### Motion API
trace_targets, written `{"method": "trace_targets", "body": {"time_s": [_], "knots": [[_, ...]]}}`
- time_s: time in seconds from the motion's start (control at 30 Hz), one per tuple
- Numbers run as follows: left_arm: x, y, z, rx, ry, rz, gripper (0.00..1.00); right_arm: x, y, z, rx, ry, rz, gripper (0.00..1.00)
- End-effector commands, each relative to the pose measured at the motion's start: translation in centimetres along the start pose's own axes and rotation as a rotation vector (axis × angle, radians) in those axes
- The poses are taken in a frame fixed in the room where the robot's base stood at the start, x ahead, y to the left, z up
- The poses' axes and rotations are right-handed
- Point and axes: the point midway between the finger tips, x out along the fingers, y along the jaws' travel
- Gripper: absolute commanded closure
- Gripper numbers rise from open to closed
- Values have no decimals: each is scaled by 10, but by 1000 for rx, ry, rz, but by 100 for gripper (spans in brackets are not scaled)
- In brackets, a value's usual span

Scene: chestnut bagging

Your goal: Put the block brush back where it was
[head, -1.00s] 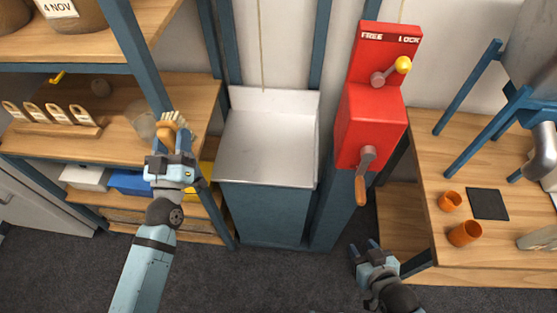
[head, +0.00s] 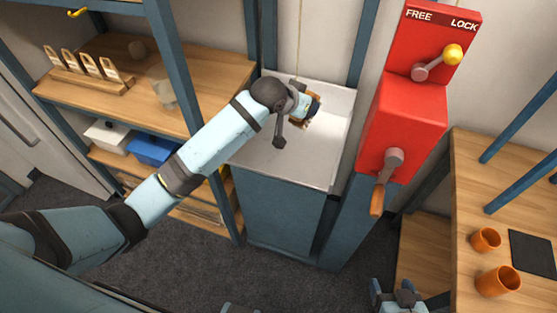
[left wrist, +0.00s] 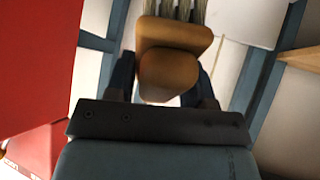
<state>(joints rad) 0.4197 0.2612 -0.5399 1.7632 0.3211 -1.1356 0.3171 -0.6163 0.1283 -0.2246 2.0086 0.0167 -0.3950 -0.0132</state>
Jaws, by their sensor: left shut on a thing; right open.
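The block brush (left wrist: 172,62) has a rounded orange-brown wooden body with pale bristles, and fills the upper middle of the left wrist view. My left gripper (left wrist: 163,88) is shut on it, with a dark finger on each side. In the head view, my left gripper (head: 309,104) holds the brush above the metal basin (head: 262,155), and the wrist hides part of it. I cannot tell how high it is above the basin. My right gripper (head: 398,292) is open and empty at the bottom edge, low over the floor.
A wooden shelf (head: 205,75) at left carries a rack of tags (head: 85,72) and a pale translucent vessel (head: 165,93). A red lever box (head: 405,115) stands right of the basin. A wooden bench (head: 468,190) at right holds orange cups (head: 498,281) and a dark mat (head: 533,252).

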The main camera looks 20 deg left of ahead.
Motion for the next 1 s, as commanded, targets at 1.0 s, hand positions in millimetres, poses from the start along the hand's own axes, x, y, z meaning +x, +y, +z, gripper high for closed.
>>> {"method": "trace_targets", "body": {"time_s": [1.0], "knots": [[91, -95, 104, -204, -432, -277, 77, 34, -2, 46, 12, -12, -12, 26]]}}
